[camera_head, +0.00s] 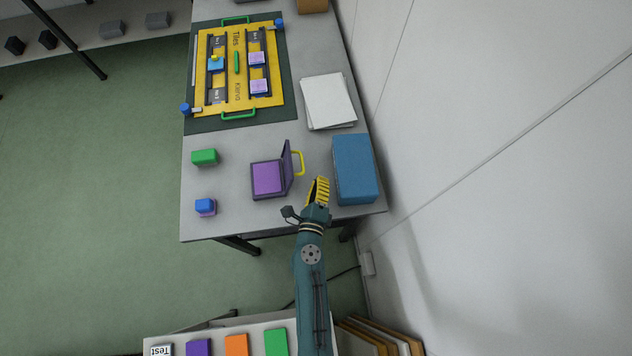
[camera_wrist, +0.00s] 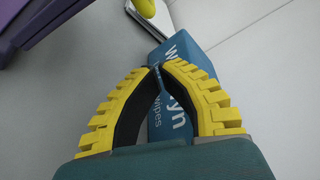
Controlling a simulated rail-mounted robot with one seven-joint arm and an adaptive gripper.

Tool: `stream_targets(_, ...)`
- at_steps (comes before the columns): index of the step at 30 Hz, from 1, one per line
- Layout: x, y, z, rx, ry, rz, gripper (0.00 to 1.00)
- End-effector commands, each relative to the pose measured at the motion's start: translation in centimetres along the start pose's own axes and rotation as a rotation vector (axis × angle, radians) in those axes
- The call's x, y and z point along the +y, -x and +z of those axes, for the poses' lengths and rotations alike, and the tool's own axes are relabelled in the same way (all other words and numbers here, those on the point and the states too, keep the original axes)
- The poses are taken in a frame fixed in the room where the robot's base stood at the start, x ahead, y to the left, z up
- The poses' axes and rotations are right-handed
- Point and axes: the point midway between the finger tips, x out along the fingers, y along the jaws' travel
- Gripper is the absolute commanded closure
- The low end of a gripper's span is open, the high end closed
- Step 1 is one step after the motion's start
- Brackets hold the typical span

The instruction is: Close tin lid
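My gripper (camera_head: 319,185) is right of and slightly nearer than the tin, apart from the lid. In the wrist view, the yellow ribbed fingers of my gripper (camera_wrist: 160,66) meet at their tips with nothing held between them.
A blue wipes box (camera_head: 355,168) stands close to the right of my gripper, also in the wrist view (camera_wrist: 190,52). White papers (camera_head: 328,101) lie behind. A yellow tile board (camera_head: 239,68) lies farther back.

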Motion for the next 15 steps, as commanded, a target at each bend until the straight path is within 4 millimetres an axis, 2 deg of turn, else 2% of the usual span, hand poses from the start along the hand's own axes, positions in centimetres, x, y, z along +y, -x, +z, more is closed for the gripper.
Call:
stream_targets(1,0.1,-1.3,-0.1,0.0,0.0,-0.004,1.0)
stream_targets(5,0.2,-4.2,-0.1,-0.001,-0.001,-0.003,1.0)
stream_targets(9,-0.1,-3.3,2.4,-0.005,0.002,0.001,1.0)
stream_targets(15,0.0,-2.8,3.8,-0.003,0.002,0.0,1.0)
